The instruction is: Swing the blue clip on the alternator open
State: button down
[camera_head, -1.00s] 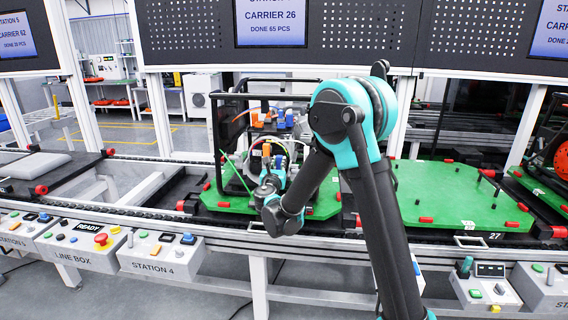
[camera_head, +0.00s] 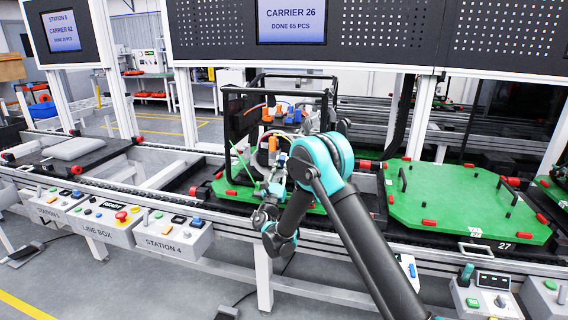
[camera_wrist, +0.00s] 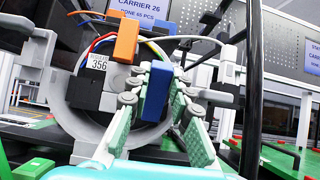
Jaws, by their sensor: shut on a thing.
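The alternator (camera_wrist: 72,92) is a round grey housing with cables and a label marked 356, filling the left and middle of the wrist view. The blue clip (camera_wrist: 156,92) stands upright between the two green-padded fingers of my gripper (camera_wrist: 157,104). My gripper is shut on the clip, with a finger on each side of it. An orange clip (camera_wrist: 126,40) stands just behind, to the upper left. In the head view my gripper (camera_head: 266,205) reaches into the front of the black frame, and its fingertips are too small to make out.
A black tube frame (camera_head: 228,130) surrounds the alternator on a green pallet (camera_head: 233,189). An empty green pallet (camera_head: 455,200) lies to the right on the conveyor. Button boxes, including Station 4 (camera_head: 170,236), line the front rail. A dark bar crosses the wrist view's right side (camera_wrist: 252,90).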

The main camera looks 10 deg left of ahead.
jog(key=shift+s+f+t, duration=0.1)
jog(key=shift+f+t, duration=0.1)
jog(key=shift+t, duration=0.1)
jog(key=c, duration=1.4)
grip_release()
jog(key=shift+o, duration=0.2)
jog(key=v, duration=0.7)
jog(key=shift+s, duration=0.2)
jog(key=shift+f, duration=0.15)
